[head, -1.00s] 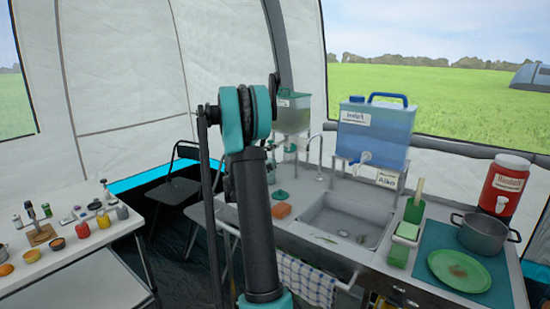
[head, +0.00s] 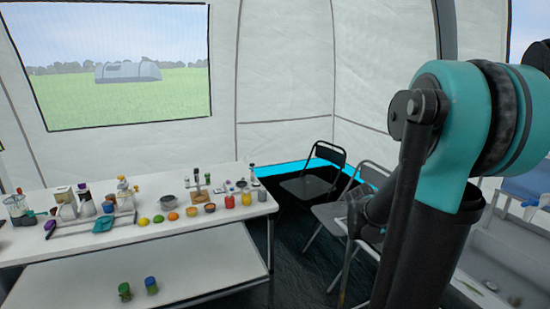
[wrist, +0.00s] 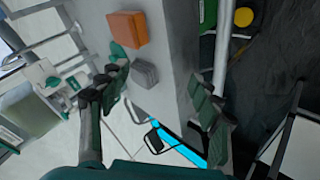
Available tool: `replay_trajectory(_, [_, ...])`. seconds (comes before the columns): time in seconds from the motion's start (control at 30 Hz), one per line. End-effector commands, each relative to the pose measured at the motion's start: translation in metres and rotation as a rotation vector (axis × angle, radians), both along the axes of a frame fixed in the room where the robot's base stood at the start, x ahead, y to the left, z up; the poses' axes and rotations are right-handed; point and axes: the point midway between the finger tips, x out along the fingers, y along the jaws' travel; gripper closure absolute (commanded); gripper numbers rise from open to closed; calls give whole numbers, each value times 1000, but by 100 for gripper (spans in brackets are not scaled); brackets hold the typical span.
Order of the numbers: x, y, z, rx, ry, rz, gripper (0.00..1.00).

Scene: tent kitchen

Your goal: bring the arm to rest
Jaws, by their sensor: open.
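My arm, teal and black, fills the right side of the head view. The gripper cannot be made out clearly there. In the wrist view my gripper (wrist: 157,70) is open, with one dark finger on the left and one on the right. Nothing is held between the fingers. Beyond them lies the grey counter (wrist: 175,35), with an orange sponge (wrist: 127,28) and a grey block (wrist: 144,73) on it. The fingers appear apart from both, but the exact gap cannot be told.
A white table (head: 130,247) with jars, fruit and bottles stands on the left, with two green and blue jars (head: 151,285) on its lower shelf. Black folding chairs (head: 312,180) stand behind my arm's left side. Part of the sink unit (head: 500,262) shows at right. Dark floor lies between.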

Motion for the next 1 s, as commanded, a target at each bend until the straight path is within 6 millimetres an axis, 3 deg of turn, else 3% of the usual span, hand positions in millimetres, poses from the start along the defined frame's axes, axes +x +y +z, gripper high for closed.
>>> replay_trajectory(0.03, [-21, 21, -11, 72, 3, 7, 36])
replay_trajectory(0.2, [-85, 95, -49, 334, 26, 29, 36])
replay_trajectory(0.3, [-119, 133, -67, 469, 45, 44, 36])
replay_trajectory(0.43, [-152, 169, -82, 598, 68, 60, 36])
replay_trajectory(0.6, [-171, 190, -90, 674, 83, 69, 36])
replay_trajectory(1.0, [-172, 192, -91, 680, 84, 69, 36])
